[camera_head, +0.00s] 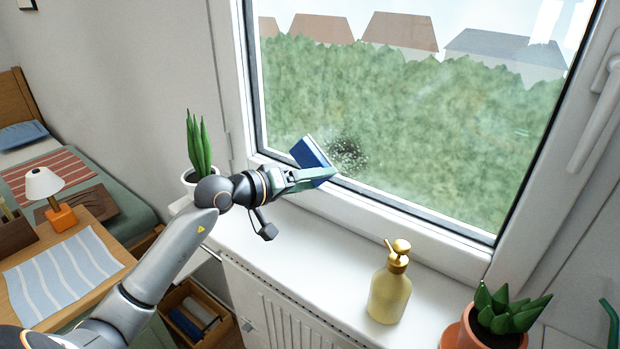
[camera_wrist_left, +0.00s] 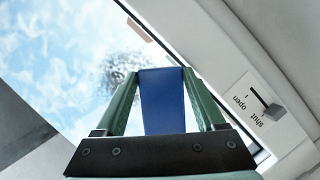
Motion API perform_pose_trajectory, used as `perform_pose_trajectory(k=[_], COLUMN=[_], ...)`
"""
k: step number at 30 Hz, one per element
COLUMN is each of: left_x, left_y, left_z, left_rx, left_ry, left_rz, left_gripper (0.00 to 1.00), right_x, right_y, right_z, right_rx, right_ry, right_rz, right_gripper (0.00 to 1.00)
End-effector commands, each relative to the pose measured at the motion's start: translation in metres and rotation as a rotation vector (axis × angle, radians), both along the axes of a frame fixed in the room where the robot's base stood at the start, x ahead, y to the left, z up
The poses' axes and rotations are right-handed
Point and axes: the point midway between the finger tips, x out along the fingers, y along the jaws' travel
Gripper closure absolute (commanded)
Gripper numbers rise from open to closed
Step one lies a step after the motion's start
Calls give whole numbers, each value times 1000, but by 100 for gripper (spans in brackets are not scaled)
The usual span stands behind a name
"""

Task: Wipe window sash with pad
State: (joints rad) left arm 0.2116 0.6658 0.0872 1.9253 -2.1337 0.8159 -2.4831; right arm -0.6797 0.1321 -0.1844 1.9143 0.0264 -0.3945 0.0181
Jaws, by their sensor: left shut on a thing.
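My left gripper (camera_head: 312,175) is shut on a blue pad (camera_head: 311,152), in front of the lower left part of the window sash (camera_head: 420,232). The left wrist view shows the pad (camera_wrist_left: 162,102) between the two green fingers. A dark speckled smudge (camera_head: 348,152) is on the glass, just right of the pad in the head view. In the left wrist view the smudge (camera_wrist_left: 121,72) is left of the pad's far end. I cannot tell whether the pad touches the glass. My right gripper is in neither view.
On the white sill (camera_head: 335,250) stand a gold-topped bottle (camera_head: 389,294) and a potted plant (camera_head: 494,325) at right. Another potted plant (camera_head: 198,150) stands behind my left arm. A window handle (camera_head: 598,115) is at right. An open drawer (camera_head: 197,312) is below.

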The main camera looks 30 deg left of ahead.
Motion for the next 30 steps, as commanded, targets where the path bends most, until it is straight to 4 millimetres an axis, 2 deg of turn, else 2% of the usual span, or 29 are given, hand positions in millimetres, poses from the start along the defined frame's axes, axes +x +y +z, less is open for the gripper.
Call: perform_pose_trajectory(k=[1,6,13,22,30], left_x=[-1,-2,-4,-7,-8], left_y=[-10,-24,-32,-57,-65], left_z=[0,-1,-1,-1,-1], left_rx=[-8,-10,-11,-11,-9], left_ry=[1,3,3,3,2], left_rz=[-12,-13,-14,-14,-11], left_gripper=[85,85,85,85,85], right_x=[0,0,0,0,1], right_y=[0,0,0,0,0], right_z=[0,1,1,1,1], right_rx=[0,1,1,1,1], right_ry=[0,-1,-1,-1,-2], right_rz=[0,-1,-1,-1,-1], right_gripper=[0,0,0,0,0])
